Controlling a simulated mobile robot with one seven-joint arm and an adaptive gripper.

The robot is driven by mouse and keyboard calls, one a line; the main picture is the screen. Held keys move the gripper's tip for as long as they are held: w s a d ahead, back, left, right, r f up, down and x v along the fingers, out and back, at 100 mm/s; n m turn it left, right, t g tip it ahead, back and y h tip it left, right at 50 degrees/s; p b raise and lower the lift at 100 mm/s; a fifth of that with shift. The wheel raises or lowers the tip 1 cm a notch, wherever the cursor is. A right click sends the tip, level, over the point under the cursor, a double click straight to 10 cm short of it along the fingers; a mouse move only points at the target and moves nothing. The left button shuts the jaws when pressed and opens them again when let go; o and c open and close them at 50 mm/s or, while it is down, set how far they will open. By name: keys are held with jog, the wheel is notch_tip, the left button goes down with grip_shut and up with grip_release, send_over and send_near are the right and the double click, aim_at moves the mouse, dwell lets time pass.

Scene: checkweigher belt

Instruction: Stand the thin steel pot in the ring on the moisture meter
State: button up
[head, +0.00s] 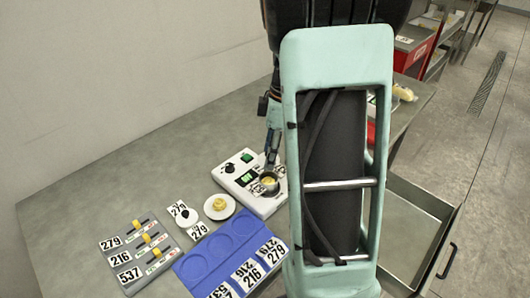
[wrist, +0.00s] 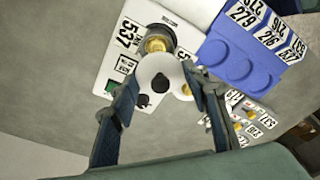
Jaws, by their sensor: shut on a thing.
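The steel pot (head: 269,184), round and with something yellow inside, is at the right part of the white moisture meter (head: 236,182). In the wrist view the pot's round mouth (wrist: 158,42) shows beyond the fingertips of my gripper (wrist: 162,72), over the meter's white top. A pale round shape lies between the fingers there, and I cannot tell what part it is.
A white saucer (head: 232,212) with a yellow piece stands left of the meter. A blue tray (head: 196,264) with round recesses and number cards lies in front. A grey panel (head: 133,276) with yellow sliders is at left. The bench behind these is clear.

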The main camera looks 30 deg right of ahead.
jog(key=shift+f+b, duration=1.75)
jog(key=shift+f, duration=1)
jog(key=shift+f+b, duration=0.5)
jog(key=shift+f+b, duration=0.15)
jog(key=shift+b, duration=0.85)
dwell(0.4)
jog(key=o, duration=0.9)
jog(key=shift+o, duration=0.4)
jog(key=o, duration=0.4)
jog(key=shift+c, duration=0.2)
